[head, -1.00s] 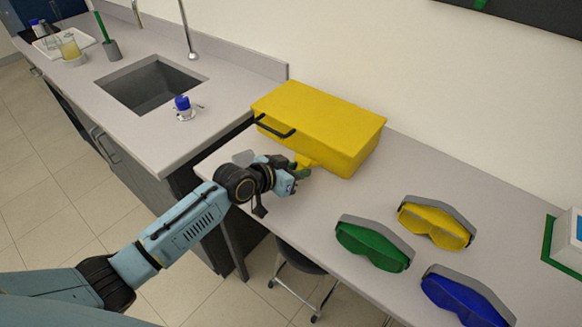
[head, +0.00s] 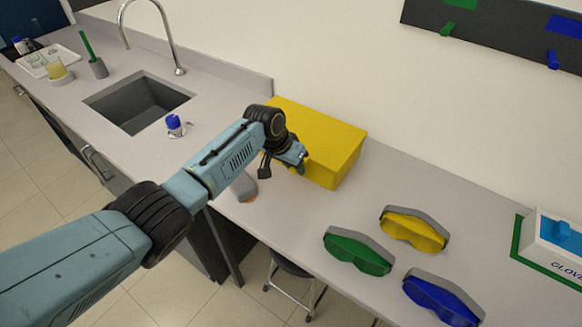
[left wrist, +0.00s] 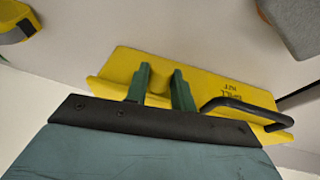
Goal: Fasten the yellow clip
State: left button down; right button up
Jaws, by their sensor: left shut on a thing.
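The yellow case (head: 335,150) stands on the bench against the wall, with its lid down. My left gripper (head: 301,158) is at the front of the case, near its right end. In the left wrist view its two green fingers (left wrist: 161,88) stand a little apart, with the yellow clip (left wrist: 158,101) between them against the case (left wrist: 210,85). They are shut on the clip. The clip is mostly hidden in the head view, so I cannot tell whether it is latched. The black handle (left wrist: 245,108) is beside the fingers. My right gripper is not in view.
Green goggles (head: 357,252), yellow goggles (head: 413,230) and blue goggles (head: 440,300) lie on the bench to the right. A glove box (head: 555,240) is at the far right. A stool (head: 290,264) stands below.

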pick_arm(q)
jog(key=shift+w+d+r, duration=0.35)
jog(key=shift+w+r, duration=0.15)
jog(key=shift+w, duration=0.05)
jog(key=shift+w+d+r, duration=0.2)
jog(key=shift+w, duration=0.1)
jog(key=c, duration=1.2)
grip_release()
jog(key=shift+r, duration=0.1)
jog(key=shift+o, duration=0.2)
jog(key=shift+a, duration=0.1)
jog(key=shift+a+r, duration=0.2)
jog(key=shift+r, duration=0.15)
jog(key=s+p+v, duration=0.1)
jog(key=v, duration=1.1)
